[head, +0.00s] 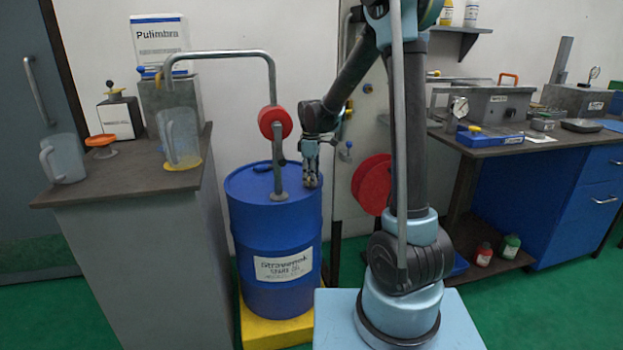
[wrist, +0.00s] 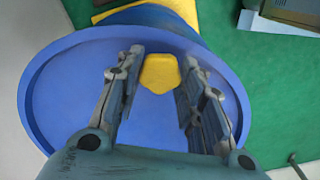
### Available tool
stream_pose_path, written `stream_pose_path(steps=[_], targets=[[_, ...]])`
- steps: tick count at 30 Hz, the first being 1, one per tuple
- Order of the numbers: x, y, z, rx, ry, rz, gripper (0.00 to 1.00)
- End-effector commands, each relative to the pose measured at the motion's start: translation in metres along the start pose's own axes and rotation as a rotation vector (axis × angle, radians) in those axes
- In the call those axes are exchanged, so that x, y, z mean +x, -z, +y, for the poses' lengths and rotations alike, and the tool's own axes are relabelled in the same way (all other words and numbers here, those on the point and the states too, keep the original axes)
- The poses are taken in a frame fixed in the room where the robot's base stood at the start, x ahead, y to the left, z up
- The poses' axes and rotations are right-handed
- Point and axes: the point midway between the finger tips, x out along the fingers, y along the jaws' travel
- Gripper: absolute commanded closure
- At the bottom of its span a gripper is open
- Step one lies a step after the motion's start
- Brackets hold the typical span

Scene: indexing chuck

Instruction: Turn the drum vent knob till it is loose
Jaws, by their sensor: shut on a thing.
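The blue drum (head: 275,225) stands upright, with a white label on its side. My gripper (head: 311,180) reaches down onto the right part of the drum's lid. In the wrist view the yellow vent knob (wrist: 160,72) sits on the blue lid (wrist: 60,95), between the two fingers of my gripper (wrist: 158,58). The fingers are shut on the knob, one on each side. In the head view the knob is hidden behind the fingers.
A grey pump pipe with a red wheel (head: 275,122) rises from the lid beside my gripper. A grey cabinet (head: 140,230) with jugs (head: 180,137) stands left. The drum rests on a yellow base (head: 275,330). A workbench (head: 480,140) with instruments is at right.

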Motion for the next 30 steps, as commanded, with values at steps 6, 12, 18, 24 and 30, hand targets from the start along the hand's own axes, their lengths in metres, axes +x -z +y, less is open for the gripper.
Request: stream_pose_path(steps=[6,12,18,24,30], targets=[[-0.0004,-0.0005,0.0035,-0.061,-0.006,-0.001,0.89],[-0.0004,-0.0005,0.0038,-0.080,-0.007,-0.001,0.89],[-0.0005,-0.0004,0.0041,-0.080,-0.007,-0.001,0.89],[-0.0005,-0.0004,0.0041,-0.080,-0.006,-0.001,0.49],[-0.0004,-0.0002,0.0023,-0.081,-0.004,0.000,0.44]])
